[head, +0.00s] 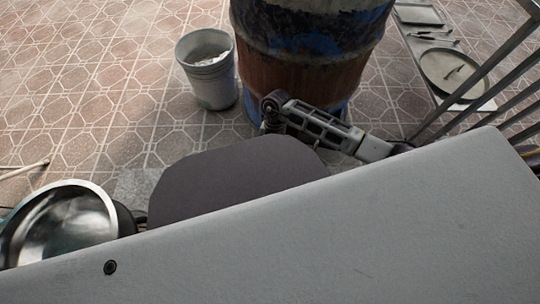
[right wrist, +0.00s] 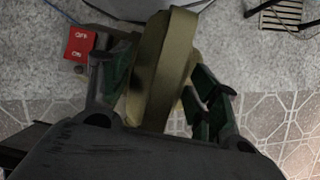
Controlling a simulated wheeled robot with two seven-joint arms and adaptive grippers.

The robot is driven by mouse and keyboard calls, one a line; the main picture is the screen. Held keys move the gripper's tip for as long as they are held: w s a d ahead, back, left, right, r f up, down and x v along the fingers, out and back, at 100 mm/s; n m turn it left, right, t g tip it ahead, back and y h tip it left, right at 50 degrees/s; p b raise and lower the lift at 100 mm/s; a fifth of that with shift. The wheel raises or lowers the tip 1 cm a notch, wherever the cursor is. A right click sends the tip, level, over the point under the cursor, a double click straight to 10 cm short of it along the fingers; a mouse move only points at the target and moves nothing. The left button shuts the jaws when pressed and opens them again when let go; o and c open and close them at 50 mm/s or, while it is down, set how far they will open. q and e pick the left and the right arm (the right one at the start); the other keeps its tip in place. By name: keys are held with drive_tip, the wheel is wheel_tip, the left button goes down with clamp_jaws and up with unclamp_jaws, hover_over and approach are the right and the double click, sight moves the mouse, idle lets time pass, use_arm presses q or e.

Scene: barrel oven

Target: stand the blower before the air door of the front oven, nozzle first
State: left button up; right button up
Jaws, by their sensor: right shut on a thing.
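My right gripper (right wrist: 160,90) shows in the right wrist view, with its dark fingers on either side of an olive-tan rounded body, which looks like the blower (right wrist: 165,65). It is shut on this body. A red switch plate (right wrist: 80,43) with white lettering shows beside the left finger; I cannot tell whether it belongs to the blower. The nozzle cannot be made out. In the head view a rusty, blue-stained barrel oven (head: 305,50) stands at the top middle. No air door can be made out on it. A grey jointed arm link crosses its lower front. My left gripper is out of view.
A grey bucket (head: 209,75) stands left of the barrel. A steel bowl (head: 60,228) is at the lower left. Patterned paving left of the bucket is open.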

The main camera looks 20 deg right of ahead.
drive_tip(key=shift+w+a+f+b, duration=0.1)
drive_tip(key=shift+w+b, duration=0.1)
drive_tip(key=shift+b, duration=0.1)
idle(0.4)
drive_tip(key=o, duration=1.4)
drive_tip(key=shift+s, duration=0.1)
drive_tip(key=shift+o, duration=0.6)
drive_tip(key=shift+s+d+f, duration=0.2)
drive_tip(key=shift+s+f, duration=0.05)
drive_tip(key=shift+f, duration=0.15)
drive_tip(key=shift+w+r, duration=0.35)
drive_tip(key=shift+r, duration=0.3)
drive_tip(key=shift+v, duration=5.55)
